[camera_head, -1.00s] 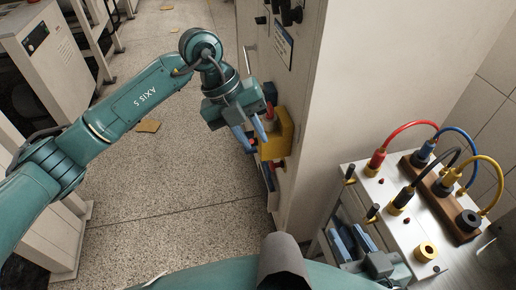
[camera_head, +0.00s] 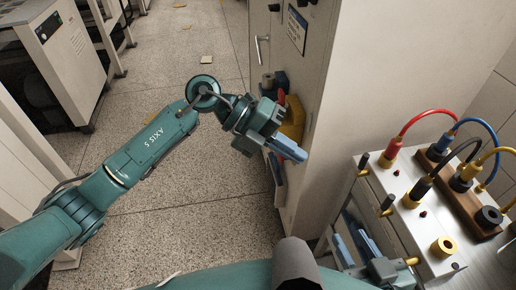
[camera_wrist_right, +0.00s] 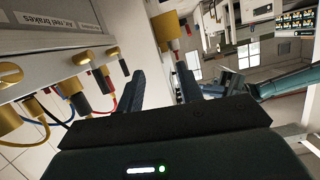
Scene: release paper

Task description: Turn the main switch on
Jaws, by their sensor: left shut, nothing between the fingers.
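The cabinet's side panel carries a yellow part (camera_head: 293,117) with a red piece (camera_head: 281,98) beside it, probably the main switch. My left gripper (camera_head: 290,150) is in front of the panel, just below the yellow part, and partly hides it. Its blue fingers are together, pointing right, with nothing between them. I cannot tell whether they touch the panel. My right gripper (camera_head: 356,245) is low at the right, beside the white cable-box unit. In the right wrist view its two fingers (camera_wrist_right: 160,90) stand apart with nothing gripped between them.
The tall cabinet (camera_head: 380,70) has a metal handle (camera_head: 262,50) and a label plate. At right, a white unit (camera_head: 425,220) carries red, blue, black and yellow cables. Other cabinets stand at the far left. The speckled floor between is mostly clear.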

